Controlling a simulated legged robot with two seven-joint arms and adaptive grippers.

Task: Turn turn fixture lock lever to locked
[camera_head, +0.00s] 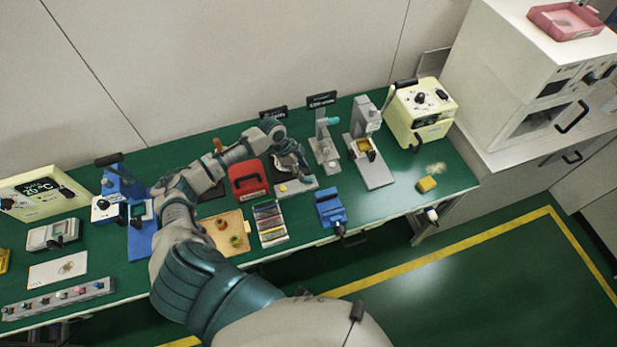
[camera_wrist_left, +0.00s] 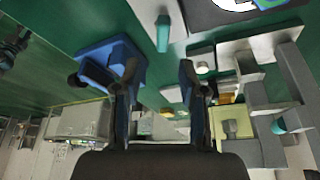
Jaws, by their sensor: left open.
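My left gripper (camera_head: 296,166) reaches over the middle of the bench from the left. In the left wrist view its two fingers (camera_wrist_left: 158,78) are apart with nothing between their tips. A low grey fixture plate (camera_head: 298,185) with a yellow button lies just below the gripper in the head view. A blue clamp fixture (camera_head: 330,206) with a dark-knobbed lever (camera_head: 340,230) stands to its right, nearer the front edge. The blue fixture also shows upper left in the wrist view (camera_wrist_left: 112,60), apart from the fingers. I cannot tell which part is the lock lever, or its setting. My right gripper is not in view.
A red case (camera_head: 248,178) and a rack of coloured strips (camera_head: 270,222) stand left of the gripper. Grey stands (camera_head: 370,160) and a pale yellow machine (camera_head: 422,112) stand to the right.

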